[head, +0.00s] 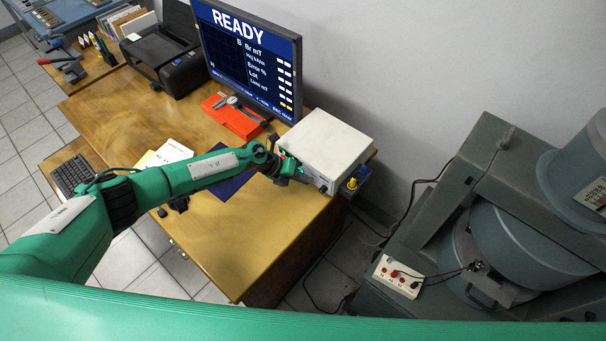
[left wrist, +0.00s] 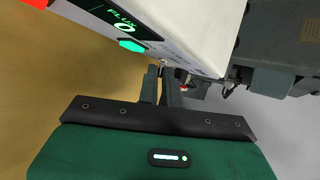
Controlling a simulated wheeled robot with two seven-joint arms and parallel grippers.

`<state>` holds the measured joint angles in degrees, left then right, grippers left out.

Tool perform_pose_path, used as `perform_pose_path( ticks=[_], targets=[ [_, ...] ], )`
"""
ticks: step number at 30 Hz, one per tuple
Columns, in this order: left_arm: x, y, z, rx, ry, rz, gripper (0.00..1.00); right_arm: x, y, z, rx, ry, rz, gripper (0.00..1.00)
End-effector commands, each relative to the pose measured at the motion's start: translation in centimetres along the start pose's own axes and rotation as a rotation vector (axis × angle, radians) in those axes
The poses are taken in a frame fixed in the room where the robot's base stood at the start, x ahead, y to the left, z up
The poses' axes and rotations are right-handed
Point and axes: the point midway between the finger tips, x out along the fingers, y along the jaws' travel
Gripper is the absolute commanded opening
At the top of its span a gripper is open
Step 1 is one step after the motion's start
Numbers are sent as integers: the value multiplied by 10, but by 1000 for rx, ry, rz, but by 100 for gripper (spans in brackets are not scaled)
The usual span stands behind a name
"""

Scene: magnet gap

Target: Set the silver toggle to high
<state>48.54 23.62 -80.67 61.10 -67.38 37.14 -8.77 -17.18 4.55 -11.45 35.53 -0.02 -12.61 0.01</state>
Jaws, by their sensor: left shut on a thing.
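The white instrument box (head: 325,142) stands at the right end of the wooden desk, and it also fills the top of the left wrist view (left wrist: 205,30). Its front panel there has a green FLUX display reading 0 (left wrist: 122,22) and a teal button (left wrist: 132,46). A small silver piece, seemingly the silver toggle (left wrist: 163,63), shows at the fingertips. My left gripper (head: 292,172) is at the box's front panel, shut on the toggle; its dark fingers (left wrist: 165,80) hide most of it. The toggle's position cannot be read. My right gripper is out of view.
Yellow and blue knobs (head: 353,183) sit at the box's right. A large grey-green machine (head: 440,200) stands right. The desk's front (head: 255,230) is clear.

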Motion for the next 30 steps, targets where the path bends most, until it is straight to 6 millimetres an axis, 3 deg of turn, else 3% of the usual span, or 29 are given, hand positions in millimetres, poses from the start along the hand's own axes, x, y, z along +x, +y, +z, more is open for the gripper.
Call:
perform_pose_path(
  ticks=[6, 21, 23, 30],
  targets=[
    [-1, -2, 2, -27, 37, 25, 0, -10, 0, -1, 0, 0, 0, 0],
    [-1, -1, 2, -36, 47, 33, 0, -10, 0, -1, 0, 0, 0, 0],
    [-1, -1, 2, -36, 47, 33, 15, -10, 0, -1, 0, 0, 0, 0],
    [-1, -1, 2, -36, 47, 32, 15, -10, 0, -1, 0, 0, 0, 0]
  ],
)
